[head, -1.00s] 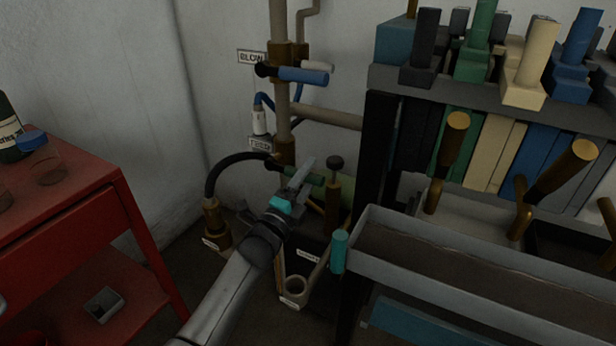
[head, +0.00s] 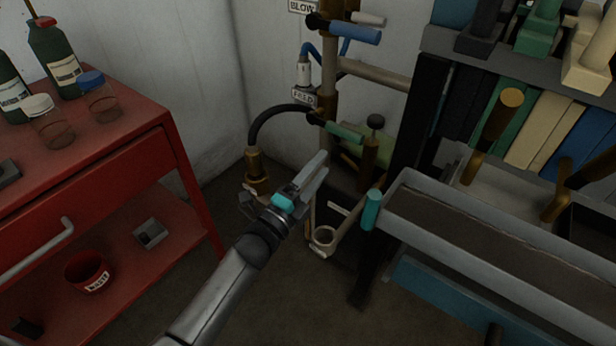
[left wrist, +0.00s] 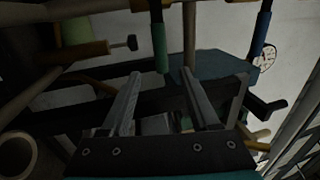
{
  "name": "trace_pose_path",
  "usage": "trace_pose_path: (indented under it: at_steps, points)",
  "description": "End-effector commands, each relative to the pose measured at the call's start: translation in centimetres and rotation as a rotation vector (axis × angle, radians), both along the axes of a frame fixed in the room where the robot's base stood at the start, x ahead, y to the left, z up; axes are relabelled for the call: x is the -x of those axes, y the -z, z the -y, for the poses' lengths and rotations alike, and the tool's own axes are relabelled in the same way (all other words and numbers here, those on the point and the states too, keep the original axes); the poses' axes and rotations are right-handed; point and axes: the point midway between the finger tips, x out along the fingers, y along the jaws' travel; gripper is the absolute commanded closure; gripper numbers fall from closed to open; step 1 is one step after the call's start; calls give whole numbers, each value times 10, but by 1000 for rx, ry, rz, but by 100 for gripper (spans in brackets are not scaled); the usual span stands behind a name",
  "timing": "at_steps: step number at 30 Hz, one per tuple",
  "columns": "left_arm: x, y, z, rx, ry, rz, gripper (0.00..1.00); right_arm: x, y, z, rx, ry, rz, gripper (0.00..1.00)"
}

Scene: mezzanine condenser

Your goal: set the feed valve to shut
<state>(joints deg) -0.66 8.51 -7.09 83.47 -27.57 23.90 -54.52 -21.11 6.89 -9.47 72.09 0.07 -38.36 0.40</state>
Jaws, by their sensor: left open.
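The feed valve's green lever handle (head: 345,133) sticks out to the right of the brass pipe, near the FEED label (head: 303,96). It slopes slightly down to the right. My left gripper (head: 321,166) is open and empty, just below and left of the handle in the head view, with a visible gap between them. In the left wrist view the green handle (left wrist: 159,45) hangs beyond the fingertips of my gripper (left wrist: 162,80), between their lines and not gripped. My right gripper is not in view.
A blue lever (head: 352,32) sits above, by the BLOW label (head: 302,6). A black hose (head: 270,120) curves left of the valve. A grey trough (head: 480,225) is at right, a red cart (head: 100,165) at left.

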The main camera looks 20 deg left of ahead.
Motion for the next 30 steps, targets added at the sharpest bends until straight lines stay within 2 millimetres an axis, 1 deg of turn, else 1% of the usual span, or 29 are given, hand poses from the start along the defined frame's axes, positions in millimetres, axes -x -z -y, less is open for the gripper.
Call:
trace_pose_path:
  at_steps: [1, 3, 9, 26, 28, 29, 30]
  points:
    - [8, 1, -3, -1, 0, -2, 38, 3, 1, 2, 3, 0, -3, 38]
    - [17, 3, -6, -1, 0, -2, 38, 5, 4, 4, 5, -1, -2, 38]
    - [31, 6, -11, 0, 0, 0, 38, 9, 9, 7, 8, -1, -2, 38]
    - [33, 7, -12, 1, 0, 0, 38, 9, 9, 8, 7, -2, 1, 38]
    - [34, 13, -13, 12, -4, -22, 38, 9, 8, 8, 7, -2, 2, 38]
    - [34, 19, -15, 24, -7, -45, 38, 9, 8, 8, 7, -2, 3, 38]
    - [35, 30, -17, 51, -15, -86, 38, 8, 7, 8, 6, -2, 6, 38]
